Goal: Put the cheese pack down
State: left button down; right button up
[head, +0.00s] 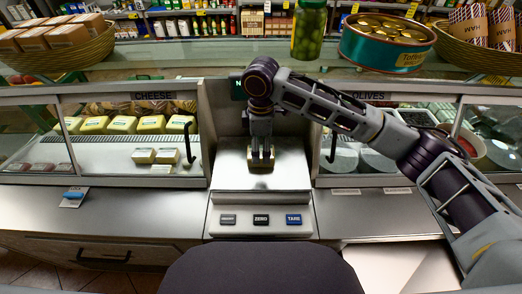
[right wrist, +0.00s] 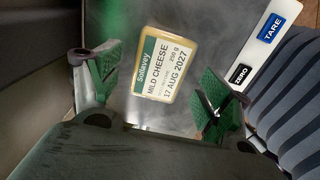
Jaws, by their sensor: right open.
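The cheese pack (right wrist: 163,66) is pale yellow with a white and green label reading "MILD CHEESE". It lies flat on the steel plate of the scale (head: 235,175), label up. In the head view the pack (head: 261,170) shows just below my right gripper (head: 262,154), which points straight down. In the right wrist view the two green fingers stand wide apart, one on each side of the pack, with clear gaps between them and it. My right gripper is open and empty. My left gripper is not in view.
The scale's front has a ZERO key and a TARE key (head: 293,219). Glass counters stand on both sides, with more cheese packs (head: 122,125) at left and olives at right. A jar (head: 308,30), a toffee tin (head: 388,42) and baskets stand on the upper shelf.

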notch_tip(320, 180, up, 9)
jog(key=shift+r, duration=0.15)
dwell(0.4)
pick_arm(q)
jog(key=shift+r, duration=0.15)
pick_arm(e)
jog(key=shift+r, duration=0.1)
dwell(0.4)
notch_tip(320, 180, up, 9)
jog(key=p, duration=0.9)
send_over(261, 151)
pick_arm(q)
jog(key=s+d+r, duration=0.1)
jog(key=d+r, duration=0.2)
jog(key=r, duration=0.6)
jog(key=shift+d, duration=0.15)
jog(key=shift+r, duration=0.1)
pick_arm(e)
jog(key=shift+r, duration=0.15)
pick_arm(q)
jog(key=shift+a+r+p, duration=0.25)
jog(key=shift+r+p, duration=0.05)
jog(key=shift+p, duration=0.2)
pick_arm(e)
jog(key=shift+r, duration=0.3)
